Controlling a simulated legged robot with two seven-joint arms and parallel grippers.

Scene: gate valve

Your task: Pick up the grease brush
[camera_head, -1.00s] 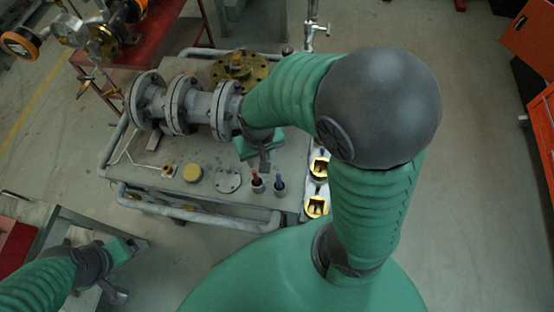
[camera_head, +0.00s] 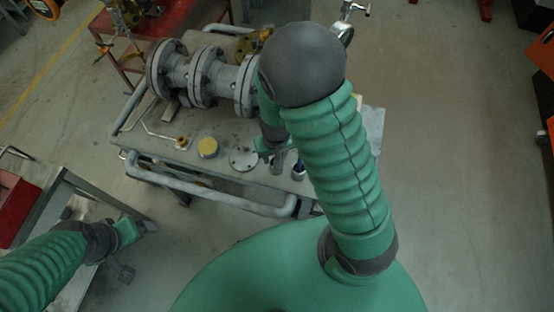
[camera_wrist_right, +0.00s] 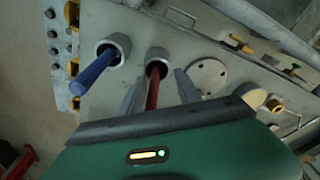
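A red handle (camera_wrist_right: 153,90) stands in a grey cup (camera_wrist_right: 158,60) in the right wrist view. A blue handle (camera_wrist_right: 92,75) leans in a second grey cup (camera_wrist_right: 113,45) to its left. I cannot tell which handle is the grease brush; the lower ends are hidden in the cups. My right gripper (camera_wrist_right: 160,90) is open, with one finger on each side of the red handle and gaps visible. In the head view my right gripper (camera_head: 272,148) is above the cups, partly hidden by my arm. My left gripper (camera_head: 130,255) is at the lower left, its opening unclear.
A grey workbench (camera_head: 175,150) carries a flanged pipe valve (camera_head: 205,75), a yellow round lid (camera_head: 207,147) and a flat metal disc (camera_head: 243,159). A rail (camera_head: 210,190) runs along its front edge. A side table with a red item (camera_head: 15,205) stands left.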

